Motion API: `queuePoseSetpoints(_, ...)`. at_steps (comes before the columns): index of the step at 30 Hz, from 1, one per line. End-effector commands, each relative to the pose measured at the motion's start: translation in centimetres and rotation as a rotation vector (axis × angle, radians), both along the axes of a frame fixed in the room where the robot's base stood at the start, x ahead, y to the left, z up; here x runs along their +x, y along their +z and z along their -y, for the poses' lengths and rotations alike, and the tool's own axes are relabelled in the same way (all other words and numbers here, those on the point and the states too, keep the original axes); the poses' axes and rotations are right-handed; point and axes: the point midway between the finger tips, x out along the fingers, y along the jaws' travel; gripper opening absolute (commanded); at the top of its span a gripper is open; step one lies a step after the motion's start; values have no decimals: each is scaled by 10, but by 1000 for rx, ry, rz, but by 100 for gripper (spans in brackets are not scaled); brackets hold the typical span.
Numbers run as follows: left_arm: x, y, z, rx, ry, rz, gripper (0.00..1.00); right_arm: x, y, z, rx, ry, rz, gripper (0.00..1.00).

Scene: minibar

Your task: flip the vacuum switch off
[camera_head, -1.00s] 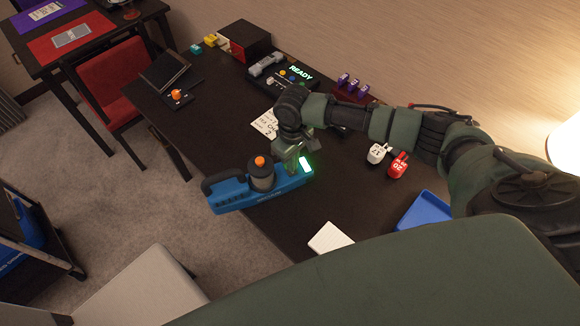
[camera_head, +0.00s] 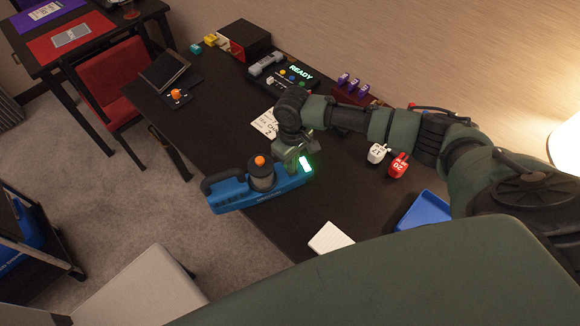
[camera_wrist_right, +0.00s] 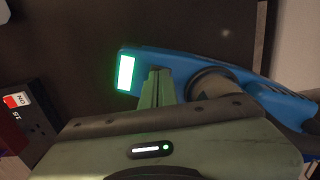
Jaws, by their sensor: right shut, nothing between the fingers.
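The blue vacuum (camera_head: 235,199) lies on the dark table near its front edge. It has a dark canister with an orange knob (camera_head: 260,160) and a lit green-white panel (camera_head: 306,163) at its right end. My right gripper (camera_head: 292,165) is over the vacuum, between the canister and the lit panel. In the right wrist view my shut fingers (camera_wrist_right: 157,88) are beside the lit panel (camera_wrist_right: 126,72), in front of the blue body (camera_wrist_right: 262,92). Contact cannot be told. The switch itself is not clear, as my gripper hides part of the vacuum's top. My left gripper is not in view.
A console (camera_head: 283,76) reading READY stands at the back. White and red numbered pieces (camera_head: 399,165), a blue tray (camera_head: 425,209) and a white pad (camera_head: 330,238) lie to the right. A paper card (camera_head: 265,123) lies behind the vacuum.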

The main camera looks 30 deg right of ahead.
Motion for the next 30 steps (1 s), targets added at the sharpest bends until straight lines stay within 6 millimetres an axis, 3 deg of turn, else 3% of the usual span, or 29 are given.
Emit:
queuePoseSetpoints(21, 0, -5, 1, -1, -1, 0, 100, 0, -12, 0, 0, 0, 0, 0)
queuePoseSetpoints(30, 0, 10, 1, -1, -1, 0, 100, 0, 2, 0, 0, 0, 0, 0)
